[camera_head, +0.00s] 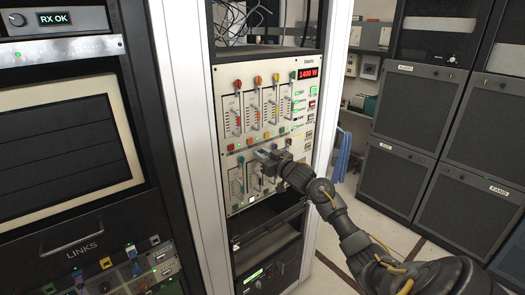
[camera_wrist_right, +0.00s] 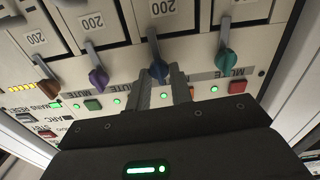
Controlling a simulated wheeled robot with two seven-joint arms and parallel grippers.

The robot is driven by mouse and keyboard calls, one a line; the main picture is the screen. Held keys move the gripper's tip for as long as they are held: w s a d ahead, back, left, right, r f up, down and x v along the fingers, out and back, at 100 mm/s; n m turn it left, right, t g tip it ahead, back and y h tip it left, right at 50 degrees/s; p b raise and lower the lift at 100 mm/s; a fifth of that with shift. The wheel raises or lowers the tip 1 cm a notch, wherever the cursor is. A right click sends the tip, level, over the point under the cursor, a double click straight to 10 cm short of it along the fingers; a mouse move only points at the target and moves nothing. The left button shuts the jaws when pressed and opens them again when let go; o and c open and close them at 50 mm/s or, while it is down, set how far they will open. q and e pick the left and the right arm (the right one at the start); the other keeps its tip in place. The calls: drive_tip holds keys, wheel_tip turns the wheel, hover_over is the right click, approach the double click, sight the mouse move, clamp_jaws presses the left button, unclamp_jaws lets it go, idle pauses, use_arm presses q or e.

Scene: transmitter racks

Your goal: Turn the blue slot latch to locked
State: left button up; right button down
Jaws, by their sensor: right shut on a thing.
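The rack panel (camera_head: 225,105) has two rows of slots with coloured latches. In the right wrist view, the blue slot latch (camera_wrist_right: 155,48) stands between a teal latch (camera_wrist_right: 223,62) and a purple latch (camera_wrist_right: 97,75). My right gripper (camera_wrist_right: 160,75) is shut on the blue latch, its two fingers on either side of the latch's end. In the head view, my right gripper (camera_head: 268,156) is at the lower row and mostly hides the blue latch. The teal latch (camera_head: 240,160) shows just left of it. My left gripper is not in view.
Green and red MUTE buttons (camera_wrist_right: 238,87) sit close to the fingers, with small green lights beside them. The upper row of latches (camera_head: 258,82) is above my gripper. A white rack post (camera_head: 185,100) stands left of the panel. Open floor (camera_head: 395,235) lies to the right.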

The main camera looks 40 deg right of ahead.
drive_tip(key=shift+f+m, duration=0.15)
drive_tip(key=shift+m, duration=0.25)
drive_tip(key=c, duration=1.3)
unclamp_jaws()
drive_tip(key=s+b, duration=0.1)
drive_tip(key=s, duration=0.4)
drive_tip(key=s+b, duration=0.2)
drive_tip(key=s, duration=0.3)
drive_tip(key=shift+s+a, duration=0.2)
drive_tip(key=shift+s, duration=0.2)
